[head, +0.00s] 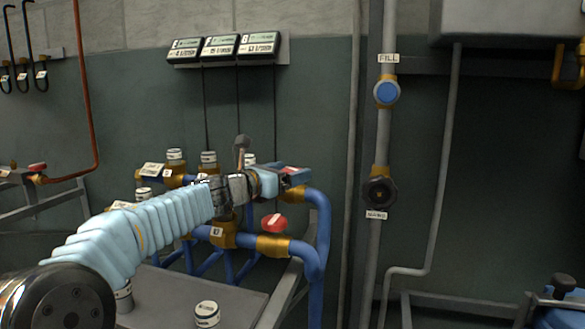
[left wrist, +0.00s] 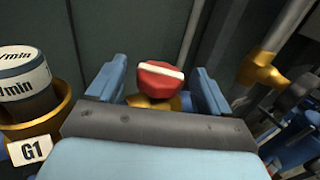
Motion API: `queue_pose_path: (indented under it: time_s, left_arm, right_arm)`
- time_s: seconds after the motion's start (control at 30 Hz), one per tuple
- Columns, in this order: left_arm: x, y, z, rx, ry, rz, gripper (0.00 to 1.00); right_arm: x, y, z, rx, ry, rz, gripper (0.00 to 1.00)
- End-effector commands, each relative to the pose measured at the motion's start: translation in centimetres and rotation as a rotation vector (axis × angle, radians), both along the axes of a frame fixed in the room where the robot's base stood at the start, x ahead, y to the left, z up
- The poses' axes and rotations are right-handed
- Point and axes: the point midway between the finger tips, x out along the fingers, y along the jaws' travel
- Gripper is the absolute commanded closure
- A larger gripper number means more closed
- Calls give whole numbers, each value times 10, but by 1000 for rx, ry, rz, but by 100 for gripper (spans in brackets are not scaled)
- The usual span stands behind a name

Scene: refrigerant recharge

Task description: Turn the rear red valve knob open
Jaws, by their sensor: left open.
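The rear red valve knob (left wrist: 160,76), with a white bar across its top, sits between my open fingers in the left wrist view, with a gap on either side. In the head view it is mostly hidden by my left gripper (head: 293,176). This gripper is open and empty at the back right of the blue pipework. A second red knob (head: 273,222) with a white mark sits on the front pipe's brass valve, below and nearer than my gripper. My right gripper is not in view.
Blue pipes (head: 318,232) surround the gripper on a metal stand. White-topped gauges stand to its left, one (left wrist: 24,78) close by in the left wrist view beside a G1 tag. A grey vertical pipe (head: 383,140) carries a blue knob and a black knob to the right.

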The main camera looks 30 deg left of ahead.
Motion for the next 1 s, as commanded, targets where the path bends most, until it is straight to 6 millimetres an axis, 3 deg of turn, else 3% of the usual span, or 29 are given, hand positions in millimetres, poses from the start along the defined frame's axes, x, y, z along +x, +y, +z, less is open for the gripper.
queue_pose_path:
  time_s: [0.2, 0.47, 0.8, 1.0]
  left_arm:
    - [16, -4, 0, -2, 0, -1, 20]
    - [16, -4, 0, -1, -1, -1, 22]
    - [16, -4, 0, -1, -1, -1, 71]
    - [16, -4, -1, -1, -1, 14, 71]
  right_arm:
    - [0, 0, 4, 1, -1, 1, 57]
    - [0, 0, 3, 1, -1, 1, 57]
    - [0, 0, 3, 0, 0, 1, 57]
    - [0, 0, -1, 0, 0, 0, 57]
